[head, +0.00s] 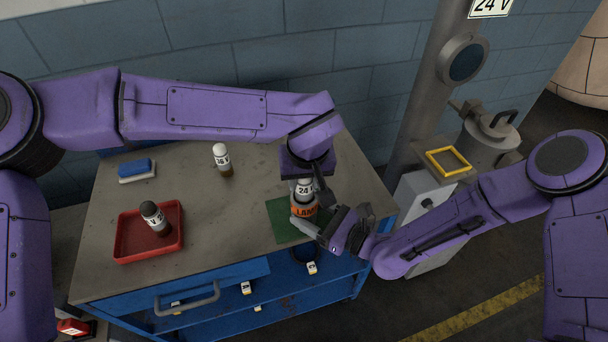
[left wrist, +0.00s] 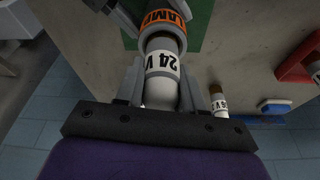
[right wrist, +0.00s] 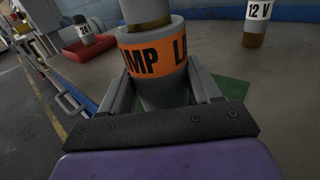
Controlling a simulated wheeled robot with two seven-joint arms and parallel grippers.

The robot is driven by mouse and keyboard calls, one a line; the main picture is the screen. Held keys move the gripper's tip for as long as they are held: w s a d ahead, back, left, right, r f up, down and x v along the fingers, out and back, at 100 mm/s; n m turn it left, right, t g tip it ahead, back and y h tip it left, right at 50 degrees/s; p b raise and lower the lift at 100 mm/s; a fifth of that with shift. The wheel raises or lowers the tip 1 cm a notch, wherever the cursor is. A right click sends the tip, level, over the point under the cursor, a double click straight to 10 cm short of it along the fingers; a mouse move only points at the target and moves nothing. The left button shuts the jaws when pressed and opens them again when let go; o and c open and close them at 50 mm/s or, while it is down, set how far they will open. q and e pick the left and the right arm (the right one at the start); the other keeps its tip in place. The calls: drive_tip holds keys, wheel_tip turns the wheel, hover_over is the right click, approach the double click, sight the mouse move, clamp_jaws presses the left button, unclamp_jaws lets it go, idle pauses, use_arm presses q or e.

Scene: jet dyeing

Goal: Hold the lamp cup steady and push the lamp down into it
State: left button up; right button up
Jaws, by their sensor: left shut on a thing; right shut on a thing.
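The lamp (head: 304,188), white with a "24 V" label, stands upright at the mouth of the lamp cup (head: 304,211), a grey cup with an orange "LAMP" band. My left gripper (head: 303,182) is shut on the lamp from above; its fingers flank the lamp in the left wrist view (left wrist: 162,88). My right gripper (head: 306,220) is shut on the cup from the side, below the orange band in the right wrist view (right wrist: 165,95). The lamp's lower end meets the cup's top there; how deep it sits is hidden. The cup stands on a green mat (head: 283,222).
A "12 V" lamp (head: 222,160) stands on the bench, left of the cup. A red tray (head: 126,240) holds a dark-topped lamp (head: 153,217). A blue block (head: 137,167) lies at the back left. A yellow frame (head: 447,161) sits right of the bench.

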use_arm(q)
drive_tip(key=shift+f, duration=0.85)
drive_tip(key=o, duration=1.1)
drive_tip(key=shift+o, duration=0.2)
drive_tip(key=v, duration=1.2)
use_arm(e)
drive_tip(key=o, duration=1.2)
